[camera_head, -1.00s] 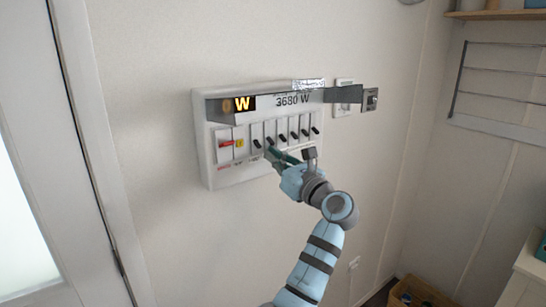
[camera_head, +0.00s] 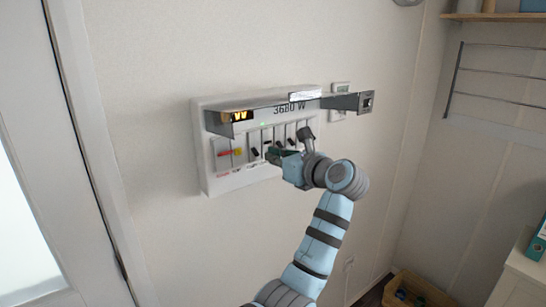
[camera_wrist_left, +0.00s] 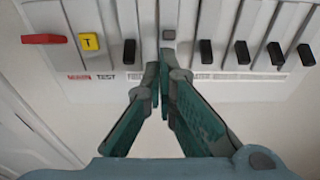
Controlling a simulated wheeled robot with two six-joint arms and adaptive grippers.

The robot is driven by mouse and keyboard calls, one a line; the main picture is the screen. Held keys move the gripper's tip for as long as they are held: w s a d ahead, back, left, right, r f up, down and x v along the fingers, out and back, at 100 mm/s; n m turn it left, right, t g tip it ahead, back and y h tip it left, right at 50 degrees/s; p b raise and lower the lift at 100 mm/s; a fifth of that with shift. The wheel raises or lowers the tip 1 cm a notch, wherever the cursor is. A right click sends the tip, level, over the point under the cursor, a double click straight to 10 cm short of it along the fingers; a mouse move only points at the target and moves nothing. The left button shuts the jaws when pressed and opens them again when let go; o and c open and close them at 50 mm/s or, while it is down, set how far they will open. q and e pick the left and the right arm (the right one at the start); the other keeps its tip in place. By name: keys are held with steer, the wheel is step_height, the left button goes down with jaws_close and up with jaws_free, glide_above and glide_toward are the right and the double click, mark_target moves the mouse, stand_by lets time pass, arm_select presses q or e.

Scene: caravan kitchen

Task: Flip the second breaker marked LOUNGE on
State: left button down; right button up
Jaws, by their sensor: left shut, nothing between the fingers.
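The breaker panel (camera_head: 204,171) is a white box on the wall, with a row of breakers. In the left wrist view, the second black-lever breaker's lever (camera_wrist_left: 168,35) shows as a short grey block, higher than its neighbours. The first lever (camera_wrist_left: 129,52) and third lever (camera_wrist_left: 206,52) hang lower, like those further right. My left gripper (camera_wrist_left: 161,72) is shut and empty, its fingertips just below the second lever; contact is unclear. It also shows in the head view (camera_head: 271,155). The label under the second breaker is hidden by the fingers. My right gripper is not in view.
A red main lever (camera_wrist_left: 43,39) and yellow test button (camera_wrist_left: 90,41) sit at the left of the row. A clear cover with a metal rail (camera_head: 345,102) juts out above the breakers. A small wall unit (camera_head: 341,88) is behind its right end.

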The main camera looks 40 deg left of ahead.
arm_select(q)
steer(key=s+d+r+p, duration=0.2)
steer(key=d+r+p, duration=0.2)
steer(key=d+r, duration=0.2)
steer(key=shift+d+r, duration=0.3)
steer(key=shift+r, duration=0.3)
